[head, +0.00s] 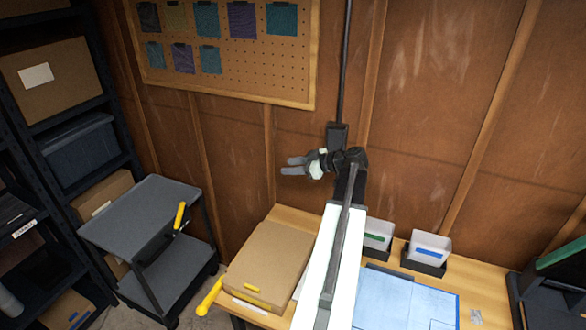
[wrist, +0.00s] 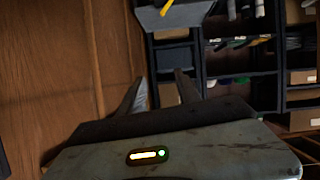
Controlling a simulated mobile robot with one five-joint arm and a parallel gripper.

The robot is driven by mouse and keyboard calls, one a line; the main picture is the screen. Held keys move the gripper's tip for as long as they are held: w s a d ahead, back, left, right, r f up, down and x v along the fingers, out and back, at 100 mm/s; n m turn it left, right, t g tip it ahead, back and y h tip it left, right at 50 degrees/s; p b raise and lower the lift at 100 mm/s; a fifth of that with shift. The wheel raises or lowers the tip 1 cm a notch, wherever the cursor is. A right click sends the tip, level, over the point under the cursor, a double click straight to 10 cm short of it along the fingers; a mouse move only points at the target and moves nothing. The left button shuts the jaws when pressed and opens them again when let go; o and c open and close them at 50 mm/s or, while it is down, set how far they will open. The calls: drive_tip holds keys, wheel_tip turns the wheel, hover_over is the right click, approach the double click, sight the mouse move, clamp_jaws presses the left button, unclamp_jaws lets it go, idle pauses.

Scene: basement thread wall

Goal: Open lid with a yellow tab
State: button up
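A flat brown cardboard box with a closed lid (head: 268,255) lies on the left end of the wooden workbench. A small yellow tab (head: 252,288) shows at the lid's front edge, above a white label. My gripper (head: 285,166) is up in the air near the wall, above and behind the box, and points left. Its two fingers are apart with nothing between them, as the wrist view (wrist: 160,85) also shows. The box is not visible in the wrist view. My arm covers part of the bench right of the box.
A yellow handle (head: 210,297) sticks out at the bench's left front corner. A grey cart (head: 140,218) with a yellow handle stands left, before dark shelving (head: 110,105). White bins (head: 428,248) and a blue mat (head: 405,300) are on the bench, right of my arm.

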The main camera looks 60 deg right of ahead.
clamp_jaws()
idle(0.8)
idle(0.5)
unclamp_jaws()
drive_tip(key=p+v, duration=0.3)
drive_tip(key=v, duration=0.4)
drive_tip(key=shift+s+r, duration=0.15)
drive_tip(key=shift+s, duration=0.25)
